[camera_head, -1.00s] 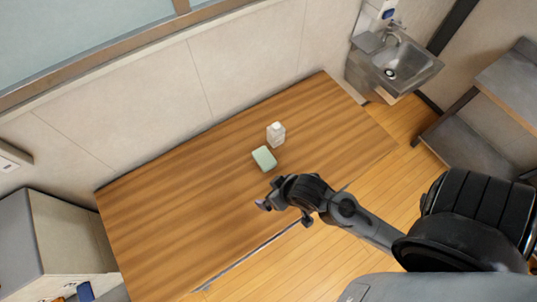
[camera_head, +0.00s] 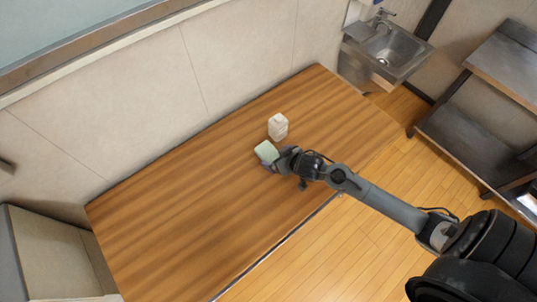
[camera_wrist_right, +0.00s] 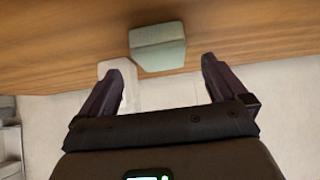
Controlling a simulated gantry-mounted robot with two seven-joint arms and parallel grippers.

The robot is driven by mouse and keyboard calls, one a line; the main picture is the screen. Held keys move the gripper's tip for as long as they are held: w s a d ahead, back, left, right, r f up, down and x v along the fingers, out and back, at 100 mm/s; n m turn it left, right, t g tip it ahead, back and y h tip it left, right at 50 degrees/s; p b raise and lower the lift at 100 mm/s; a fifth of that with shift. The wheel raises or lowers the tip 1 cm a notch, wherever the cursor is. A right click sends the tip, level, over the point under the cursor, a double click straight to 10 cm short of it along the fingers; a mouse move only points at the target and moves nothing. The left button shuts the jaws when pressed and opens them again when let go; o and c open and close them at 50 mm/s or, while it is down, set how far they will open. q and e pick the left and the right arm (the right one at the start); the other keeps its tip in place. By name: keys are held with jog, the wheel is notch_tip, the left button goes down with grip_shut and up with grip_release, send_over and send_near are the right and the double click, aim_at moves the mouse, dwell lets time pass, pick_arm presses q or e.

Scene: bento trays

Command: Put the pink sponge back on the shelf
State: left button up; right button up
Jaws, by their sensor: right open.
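I see no pink sponge; the only sponge-like block (camera_head: 266,150) is pale green and lies on the wooden table. It also shows in the right wrist view (camera_wrist_right: 158,44), ahead of and between the fingers. My right gripper (camera_head: 273,163) is at the block's near side in the head view. In the right wrist view the gripper (camera_wrist_right: 160,66) has its two fingers apart with nothing clamped between them. A grey metal rack (camera_head: 505,55) with a lower shelf (camera_head: 465,135) stands at the right. My left gripper is not in view.
A white bottle (camera_head: 278,127) stands close behind the block on the table (camera_head: 190,210); it shows beside a finger in the wrist view. A metal sink (camera_head: 390,50) is at the back right. The table's left part is clear.

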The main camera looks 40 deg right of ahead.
aim_at(269, 153)
jog(key=shift+w+b+x, duration=0.2)
jog(key=shift+b+x, duration=0.15)
jog(key=shift+x, duration=2.35)
jog(key=shift+a+r, duration=0.1)
jog(key=shift+r, duration=0.1)
jog(key=c, duration=1.1)
jog(key=shift+c, duration=0.2)
jog(key=shift+r, duration=0.15)
